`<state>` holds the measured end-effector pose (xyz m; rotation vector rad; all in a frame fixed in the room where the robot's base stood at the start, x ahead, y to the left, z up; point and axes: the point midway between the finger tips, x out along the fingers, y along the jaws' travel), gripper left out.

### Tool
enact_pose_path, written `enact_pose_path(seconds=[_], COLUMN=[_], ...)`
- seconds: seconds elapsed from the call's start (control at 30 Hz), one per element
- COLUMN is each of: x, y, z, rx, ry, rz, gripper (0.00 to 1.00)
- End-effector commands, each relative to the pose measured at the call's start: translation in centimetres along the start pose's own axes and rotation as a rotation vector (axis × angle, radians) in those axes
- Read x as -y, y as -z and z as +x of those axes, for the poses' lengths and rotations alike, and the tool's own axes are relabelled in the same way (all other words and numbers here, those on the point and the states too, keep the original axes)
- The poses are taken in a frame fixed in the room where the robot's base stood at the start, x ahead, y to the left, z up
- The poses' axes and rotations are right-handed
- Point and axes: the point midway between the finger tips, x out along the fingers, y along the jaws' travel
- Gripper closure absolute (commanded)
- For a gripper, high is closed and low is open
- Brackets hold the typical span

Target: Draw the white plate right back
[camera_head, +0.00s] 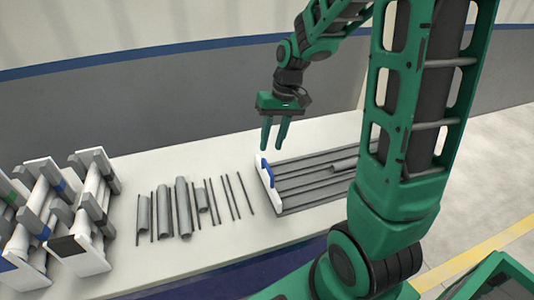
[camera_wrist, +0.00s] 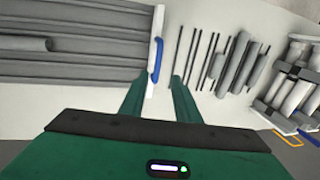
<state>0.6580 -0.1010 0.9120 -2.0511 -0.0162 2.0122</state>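The white plate (camera_head: 264,172) stands upright at the left end of a grey grooved tray (camera_head: 300,183) and carries a blue handle (camera_head: 267,173). In the wrist view the white plate (camera_wrist: 157,24) and the blue handle (camera_wrist: 156,60) lie just beyond my fingertips. My gripper (camera_head: 274,147) points down above the table near the plate, with its two green fingers apart and nothing between them. In the wrist view my gripper (camera_wrist: 162,80) is open, with the handle slightly left of the gap. Part of the tray is hidden behind my arm.
Several grey pipes and thin rods (camera_head: 185,208) lie on the white table (camera_head: 137,168) left of the tray. White racks (camera_head: 98,195) holding pipes stand at the far left. A short pipe (camera_head: 345,164) lies on the tray. The table behind the loose pipes is clear.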

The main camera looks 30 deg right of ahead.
Motion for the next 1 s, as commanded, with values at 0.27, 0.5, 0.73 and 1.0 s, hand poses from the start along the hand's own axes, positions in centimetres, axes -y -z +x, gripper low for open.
enact_pose_path(seconds=[0.27,0.5,0.73,1.0], x=[0.0,0.0,0.1,-0.9], y=[0.0,0.0,0.0,-1.4], z=[-3.0,-3.3,-3.2,-4.2], rx=[0.0,0.001,0.001,-0.008], ry=[0.001,0.001,0.001,-0.019], rz=[-0.001,-0.001,-0.001,0.024], gripper=[0.71,0.71,0.71,0.71])
